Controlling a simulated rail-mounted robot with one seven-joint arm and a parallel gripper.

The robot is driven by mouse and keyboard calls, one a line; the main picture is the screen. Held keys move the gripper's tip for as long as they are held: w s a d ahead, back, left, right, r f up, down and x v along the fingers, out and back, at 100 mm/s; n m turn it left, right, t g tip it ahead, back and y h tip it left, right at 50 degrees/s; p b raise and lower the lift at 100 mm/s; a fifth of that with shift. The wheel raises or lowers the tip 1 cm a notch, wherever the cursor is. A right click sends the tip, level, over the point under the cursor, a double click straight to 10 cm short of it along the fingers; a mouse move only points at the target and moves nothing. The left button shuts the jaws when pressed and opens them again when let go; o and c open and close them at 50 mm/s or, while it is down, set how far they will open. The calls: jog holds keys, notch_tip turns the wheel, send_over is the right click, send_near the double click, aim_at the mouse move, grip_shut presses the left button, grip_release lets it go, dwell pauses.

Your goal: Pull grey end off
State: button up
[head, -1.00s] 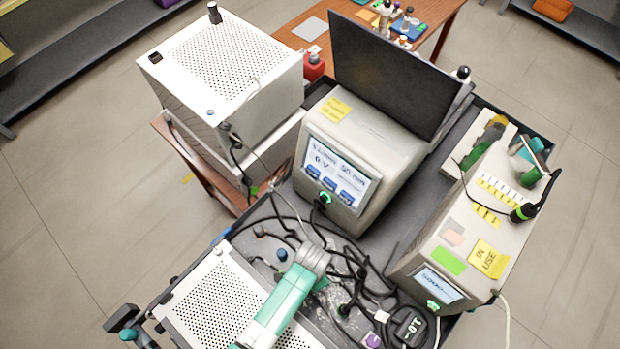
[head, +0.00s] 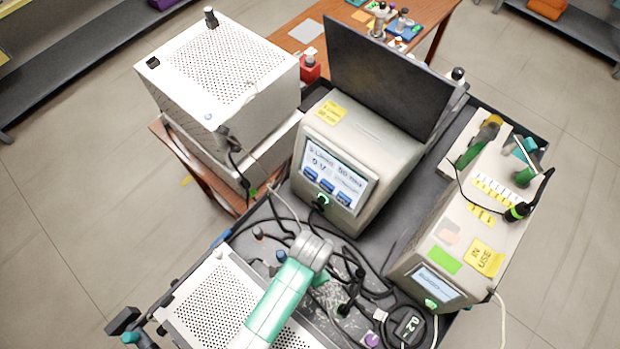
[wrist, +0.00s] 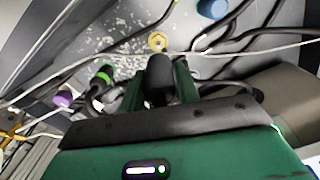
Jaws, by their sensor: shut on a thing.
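My gripper (wrist: 160,95) shows in the wrist view, with its green body along the bottom and a black bar across it. Its two fingers are shut on a dark grey, rounded end piece (wrist: 160,70) between them. Whether this piece is still joined to something beyond it cannot be told, because its far side is hidden. In the head view my arm covers the gripper's fingertips and the held piece.
A black plug with a green ring (wrist: 103,76) and a purple-tipped plug (wrist: 63,98) lie left of the gripper. A blue knob (wrist: 212,8) and several loose cables are beyond it. A perforated white box (head: 215,300) and a screen unit (head: 385,150) stand nearby.

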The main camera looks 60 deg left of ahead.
jog(key=shift+r, duration=0.25)
jog(key=shift+w+r+p, duration=0.1)
jog(key=shift+r+p, duration=2.15)
jog(key=shift+p, duration=0.3)
